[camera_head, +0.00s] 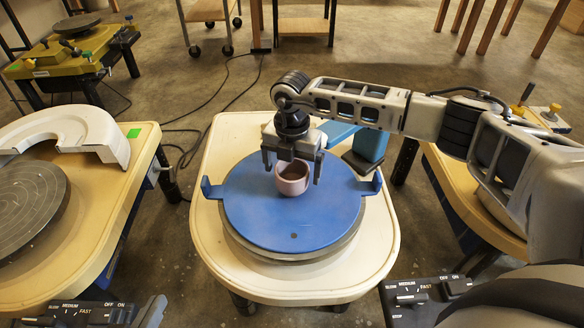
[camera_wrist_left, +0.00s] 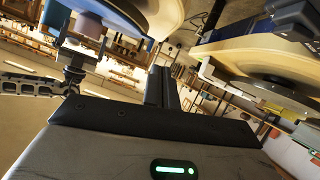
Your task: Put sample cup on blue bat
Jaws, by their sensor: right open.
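The sample cup (camera_head: 293,179), small and pink-mauve, stands upright on the blue bat (camera_head: 294,222), behind its centre. The bat is a round blue disc with tabs at both sides, lying on the wheel head. My right gripper (camera_head: 292,174) is above the bat, pointing down, its open fingers on either side of the cup. Whether a finger touches the cup is unclear. The left wrist view, which looks upside down, shows the blue bat's edge (camera_wrist_left: 127,24) at top. My left gripper (camera_wrist_left: 165,87) shows only there, its dark fingers close together and empty.
The cream wheel table (camera_head: 225,250) carries the bat. Another wheel with a grey disc (camera_head: 28,205) and white splash pan (camera_head: 75,135) is at left. Speed control boxes (camera_head: 425,292) are in front.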

